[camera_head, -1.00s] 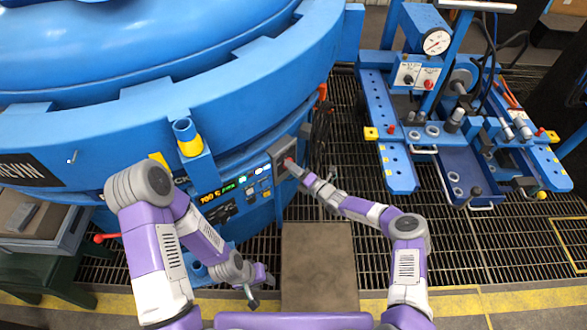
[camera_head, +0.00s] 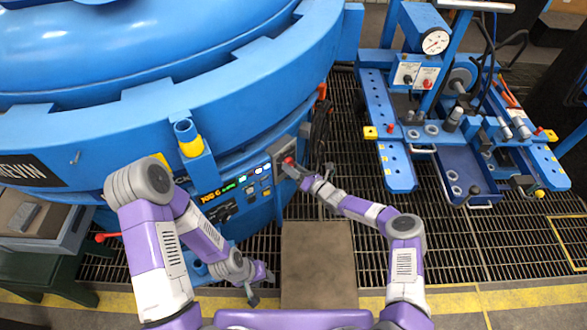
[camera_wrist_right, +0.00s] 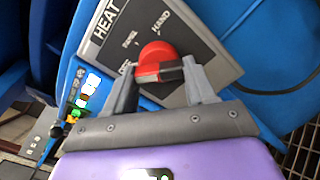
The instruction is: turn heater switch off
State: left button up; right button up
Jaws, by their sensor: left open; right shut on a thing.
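The heater switch is a red knob (camera_wrist_right: 154,56) with a dark bar on a grey plate (camera_wrist_right: 215,52) marked HEAT in the right wrist view. In the head view the red knob (camera_head: 288,160) sits on the grey plate at the right end of the blue furnace's control panel. My right gripper (camera_wrist_right: 160,77) has a finger on each side of the knob and is shut on it. The fingers hide part of the knob, so its exact setting is hard to read. My left gripper (camera_head: 252,289) is open and empty, low in front of the furnace.
The panel's lit displays (camera_head: 228,187) and small buttons lie left of the switch. A yellow-tipped blue post (camera_head: 189,138) stands out from the furnace. A blue workbench with a gauge (camera_head: 435,41) stands at the right. Grated floor lies between.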

dwell(0.3)
jog(key=o, duration=1)
jog(key=shift+o, duration=0.2)
jog(key=p+v, duration=0.2)
jog(key=v, duration=0.5)
jog(key=shift+s+d, duration=0.2)
